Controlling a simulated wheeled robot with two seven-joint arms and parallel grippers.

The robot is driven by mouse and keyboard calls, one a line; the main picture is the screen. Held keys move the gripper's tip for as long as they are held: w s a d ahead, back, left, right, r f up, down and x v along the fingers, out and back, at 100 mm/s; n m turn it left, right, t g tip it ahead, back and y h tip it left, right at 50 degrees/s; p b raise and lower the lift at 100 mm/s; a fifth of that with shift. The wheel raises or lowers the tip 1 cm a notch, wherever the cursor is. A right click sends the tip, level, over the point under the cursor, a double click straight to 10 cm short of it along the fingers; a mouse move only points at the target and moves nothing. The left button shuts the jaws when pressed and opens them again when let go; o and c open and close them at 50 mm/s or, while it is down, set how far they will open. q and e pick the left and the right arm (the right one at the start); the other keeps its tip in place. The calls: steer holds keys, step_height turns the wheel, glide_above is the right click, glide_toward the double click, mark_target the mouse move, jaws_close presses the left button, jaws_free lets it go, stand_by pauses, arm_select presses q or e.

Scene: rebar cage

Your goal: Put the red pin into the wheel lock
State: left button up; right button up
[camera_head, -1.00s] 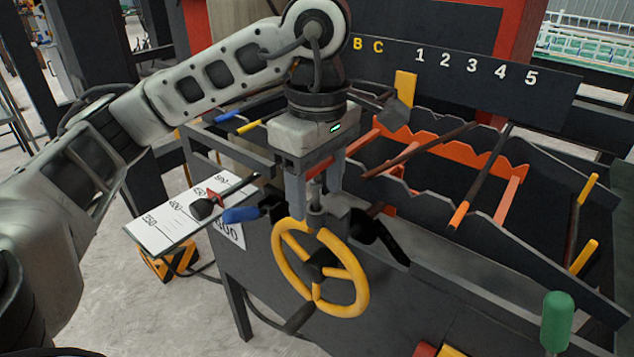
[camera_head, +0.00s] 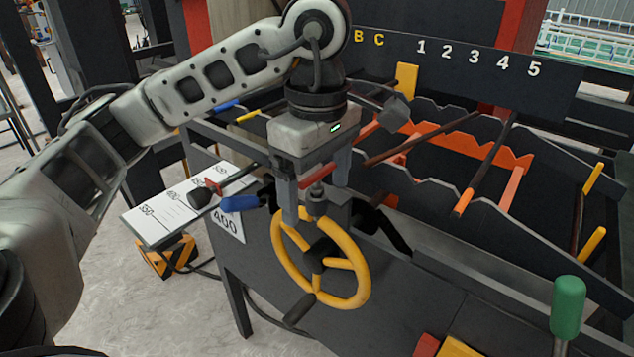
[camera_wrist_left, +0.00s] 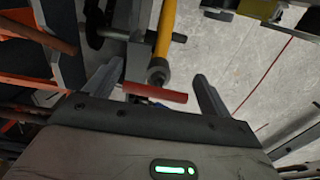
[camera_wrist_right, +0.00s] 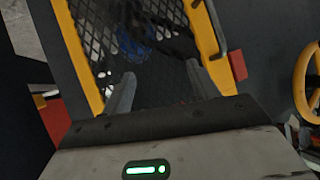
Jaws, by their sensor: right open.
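The red pin shows as a red crossbar (camera_head: 317,175) on a grey stem that runs down to a grey cylindrical lock fitting (camera_head: 317,203) above the yellow handwheel (camera_head: 363,285). How deep the stem sits is hidden. My left gripper (camera_head: 316,202) points down over the fitting, its fingers apart on either side of the crossbar. In the left wrist view the red pin (camera_wrist_left: 155,92) lies between the open fingers (camera_wrist_left: 158,70) with gaps at both ends. My right gripper (camera_wrist_right: 160,80) is open and empty in the right wrist view, facing a yellow-framed mesh step.
The dark bench carries orange notched racks (camera_head: 480,147) with rods behind the wheel. A blue-handled lever (camera_head: 240,203) and a white scale plate (camera_head: 165,208) stick out at left. A green knob (camera_head: 568,308) stands at front right.

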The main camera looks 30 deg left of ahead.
mark_target(319, 173)
stand_by(0.4)
arm_select(q)
steer(key=shift+r, duration=0.1)
step_height(319, 173, up, 6)
steer(key=shift+w+f+p, duration=0.1)
steer(key=shift+f+p, duration=0.15)
steer(key=shift+p, duration=0.85)
step_height(319, 173, up, 10)
steer(key=p, duration=0.3)
arm_select(e)
steer(key=shift+d+r+h, duration=0.15)
steer(key=shift+d+r, duration=0.05)
steer(key=shift+r, duration=0.45)
steer(key=shift+d+r+h, duration=0.15)
steer(key=shift+r, duration=0.45)
steer(key=shift+s+g, duration=0.1)
steer(key=shift+g, duration=0.2)
